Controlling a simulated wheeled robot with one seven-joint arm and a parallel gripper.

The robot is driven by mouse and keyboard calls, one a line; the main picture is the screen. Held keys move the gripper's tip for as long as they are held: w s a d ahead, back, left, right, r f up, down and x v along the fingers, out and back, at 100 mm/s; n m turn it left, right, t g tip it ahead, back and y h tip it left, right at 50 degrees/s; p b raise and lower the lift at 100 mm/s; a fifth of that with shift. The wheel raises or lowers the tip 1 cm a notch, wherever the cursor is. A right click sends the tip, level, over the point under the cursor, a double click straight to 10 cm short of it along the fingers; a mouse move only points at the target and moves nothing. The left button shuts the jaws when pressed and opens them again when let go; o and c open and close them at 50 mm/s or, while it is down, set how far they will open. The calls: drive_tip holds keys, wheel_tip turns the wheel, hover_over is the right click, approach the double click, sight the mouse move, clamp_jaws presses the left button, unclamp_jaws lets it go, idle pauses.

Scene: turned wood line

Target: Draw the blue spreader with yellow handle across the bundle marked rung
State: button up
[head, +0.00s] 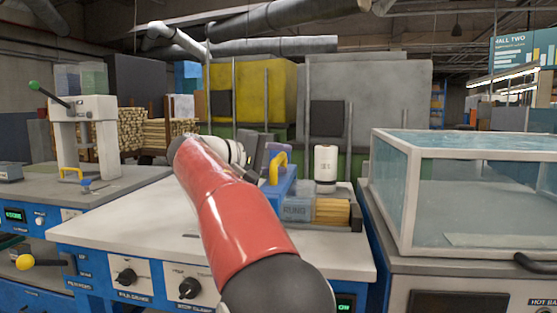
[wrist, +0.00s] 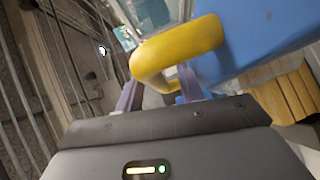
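The blue spreader (head: 279,188) stands at the left end of the wooden bundle (head: 331,212), in front of my wrist in the head view. Its yellow handle (head: 280,160) is on top. A label reading RUNG (head: 294,210) is beside the bundle's sticks. In the wrist view, the yellow handle (wrist: 178,52) passes between the purple fingers of my gripper (wrist: 158,90), which look closed on it. The blue body (wrist: 255,35) and the bundle sticks (wrist: 290,95) lie to the right. I cannot tell whether the spreader touches the bundle.
A white bottle-like object (head: 325,166) stands behind the bundle. A glass-walled tank (head: 470,190) is close on the right. A white press with a green-knobbed lever (head: 85,135) stands at the left. The pale bench top (head: 140,215) is clear left of my arm.

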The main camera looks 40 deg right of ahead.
clamp_jaws()
drive_tip(key=s+d+b, duration=0.3)
drive_tip(key=s+d, duration=0.6)
drive_tip(key=s, duration=0.2)
drive_tip(key=shift+s+d+b, duration=0.15)
drive_tip(key=shift+d+b, duration=0.15)
drive_tip(key=shift+b, duration=0.05)
drive_tip(key=shift+c, duration=1.2)
unclamp_jaws()
drive_tip(key=shift+s+d, duration=0.1)
drive_tip(key=shift+d, duration=0.05)
drive_tip(key=shift+o, duration=1.2)
drive_tip(key=a+r, duration=0.1)
drive_tip(key=a, duration=0.6)
drive_tip(key=shift+w+a, duration=0.35)
drive_tip(key=shift+a, duration=0.05)
